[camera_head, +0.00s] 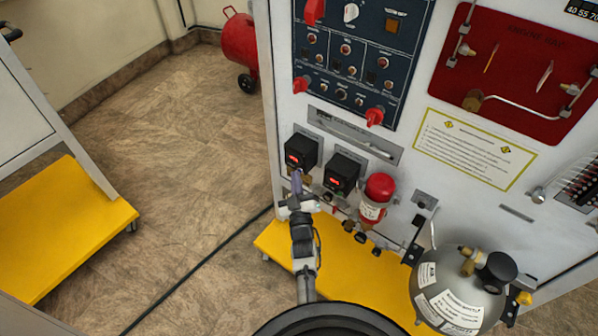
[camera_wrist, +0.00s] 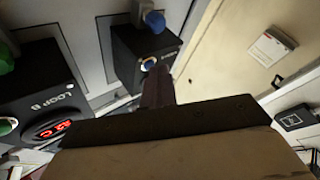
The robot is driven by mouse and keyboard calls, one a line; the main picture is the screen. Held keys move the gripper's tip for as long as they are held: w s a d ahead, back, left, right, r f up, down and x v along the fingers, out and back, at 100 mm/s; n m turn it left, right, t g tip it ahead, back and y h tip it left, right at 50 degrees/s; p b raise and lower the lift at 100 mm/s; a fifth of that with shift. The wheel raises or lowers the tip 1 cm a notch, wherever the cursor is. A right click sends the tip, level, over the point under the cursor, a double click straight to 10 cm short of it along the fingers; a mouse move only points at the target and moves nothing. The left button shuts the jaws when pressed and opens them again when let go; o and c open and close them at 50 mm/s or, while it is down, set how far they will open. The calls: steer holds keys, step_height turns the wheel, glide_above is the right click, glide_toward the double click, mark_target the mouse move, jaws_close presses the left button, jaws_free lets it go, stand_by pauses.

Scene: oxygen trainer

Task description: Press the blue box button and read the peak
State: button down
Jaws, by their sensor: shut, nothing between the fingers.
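Two black boxes with red lit displays are on the white panel in the head view, the left box (camera_head: 302,150) and the right box (camera_head: 343,172). In the wrist view, a black box (camera_wrist: 128,50) has a blue knob (camera_wrist: 154,21) on it and a round metal button (camera_wrist: 149,64) on its face. My gripper (camera_head: 297,182) is shut and empty, just below the left box. In the wrist view its dark fingertips (camera_wrist: 158,76) are close to the metal button; I cannot tell whether they touch. That box's display is not visible in the wrist view.
Another box marked LOOP (camera_wrist: 58,93) shows a red display (camera_wrist: 56,130), with green knobs beside it. A red cylinder (camera_head: 376,197), thin pipes and a grey tank (camera_head: 455,295) stand right of my gripper.

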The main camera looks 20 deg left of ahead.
stand_by(0.4)
steer(key=shift+s+a, duration=0.25)
steer(key=shift+s, duration=0.45)
steer(key=shift+s+a, duration=0.3)
steer(key=shift+s, duration=0.5)
steer(key=shift+s+a, duration=0.25)
steer(key=shift+s, duration=0.5)
steer(key=shift+s+a, duration=0.3)
steer(key=shift+s, duration=0.5)
